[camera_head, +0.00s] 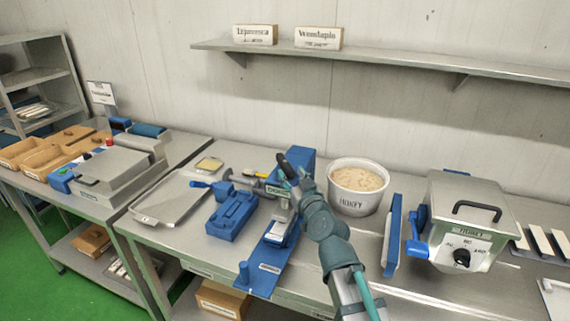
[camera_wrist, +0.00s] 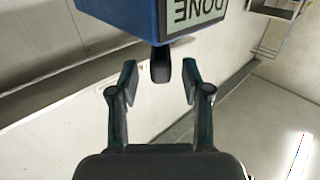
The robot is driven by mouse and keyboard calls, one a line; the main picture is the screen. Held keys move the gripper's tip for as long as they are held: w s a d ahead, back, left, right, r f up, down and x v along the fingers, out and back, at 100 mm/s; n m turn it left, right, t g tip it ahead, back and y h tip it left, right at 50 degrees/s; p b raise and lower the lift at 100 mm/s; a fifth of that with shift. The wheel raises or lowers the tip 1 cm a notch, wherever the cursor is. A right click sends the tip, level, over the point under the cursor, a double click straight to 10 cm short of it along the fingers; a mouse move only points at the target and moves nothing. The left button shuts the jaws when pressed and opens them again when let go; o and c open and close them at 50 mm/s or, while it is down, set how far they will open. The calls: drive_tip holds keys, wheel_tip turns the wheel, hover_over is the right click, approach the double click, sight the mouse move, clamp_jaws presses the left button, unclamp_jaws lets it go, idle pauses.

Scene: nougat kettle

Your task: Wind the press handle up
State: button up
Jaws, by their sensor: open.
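A blue press (camera_head: 301,157) stands on the middle of the steel bench, behind my gripper. In the wrist view its blue body (camera_wrist: 120,18) fills the top, with an upside-down label reading DONE (camera_wrist: 200,12). A dark, rounded knob (camera_wrist: 160,66), seemingly the press handle, hangs just below that body. My gripper (camera_wrist: 160,82) is open, its two fingers on either side of the knob, with a visible gap on each side. In the head view my gripper (camera_head: 287,168) is in front of the press and partly hides it; the handle cannot be made out clearly there.
A honey tub (camera_head: 357,204) stands close to the right of my arm. A grey kettle box (camera_head: 470,195) and an upright blue panel (camera_head: 393,235) are further right. A blue lever device (camera_head: 231,215) and a metal tray (camera_head: 170,200) are left. A shelf (camera_head: 400,62) runs above.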

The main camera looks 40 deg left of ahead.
sight(285, 165)
drive_tip(key=p+x, duration=0.1)
drive_tip(key=x, duration=0.5)
drive_tip(key=shift+s, duration=0.1)
clamp_jaws()
